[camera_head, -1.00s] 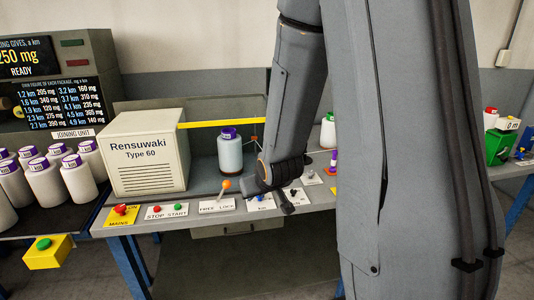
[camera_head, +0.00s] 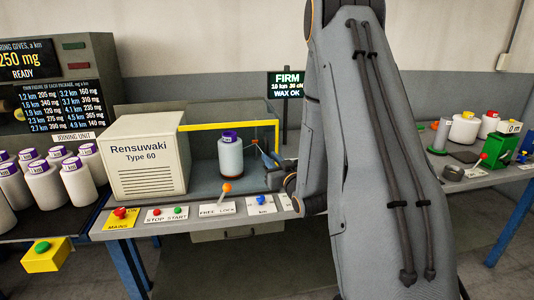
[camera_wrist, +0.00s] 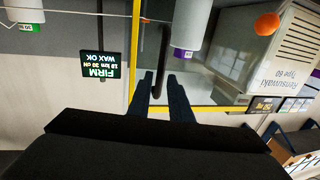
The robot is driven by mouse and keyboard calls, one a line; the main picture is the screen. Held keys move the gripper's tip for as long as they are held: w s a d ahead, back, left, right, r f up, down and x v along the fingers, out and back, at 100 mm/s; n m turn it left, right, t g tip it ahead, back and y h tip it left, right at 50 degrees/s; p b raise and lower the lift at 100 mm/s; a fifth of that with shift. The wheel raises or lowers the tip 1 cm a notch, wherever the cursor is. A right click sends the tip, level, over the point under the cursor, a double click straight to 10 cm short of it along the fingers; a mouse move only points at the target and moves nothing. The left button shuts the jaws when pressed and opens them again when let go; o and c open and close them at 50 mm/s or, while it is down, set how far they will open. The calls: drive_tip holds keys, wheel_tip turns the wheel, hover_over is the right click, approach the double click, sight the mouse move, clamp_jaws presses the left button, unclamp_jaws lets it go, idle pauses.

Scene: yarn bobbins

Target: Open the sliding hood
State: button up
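The sliding hood (camera_head: 228,124) is a clear cover with a yellow frame beside the cream Rensuwaki machine (camera_head: 148,155). It stands around a white bobbin with a purple cap (camera_head: 231,155). My gripper (camera_head: 266,154) is at the hood's right end, by the yellow upright, partly hidden by my arm. In the wrist view, turned upside down, the two dark fingers (camera_wrist: 164,82) are apart, with a dark upright bar (camera_wrist: 162,45) showing between them. The yellow frame (camera_wrist: 205,108) runs close by. I cannot tell whether the fingers touch the bar.
The bench front holds an orange-knobbed FREE/LOCK lever (camera_head: 226,188), a blue knob (camera_head: 260,200), stop and start buttons (camera_head: 167,213) and a red mains knob (camera_head: 120,212). A FIRM display (camera_head: 286,85) stands behind. White bobbins (camera_head: 45,185) stand at left.

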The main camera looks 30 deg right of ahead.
drive_tip(key=shift+w+d+p, duration=0.15)
drive_tip(key=shift+w+p, duration=0.35)
drive_tip(key=shift+w, duration=1.6)
drive_tip(key=shift+c, duration=0.5)
clamp_jaws()
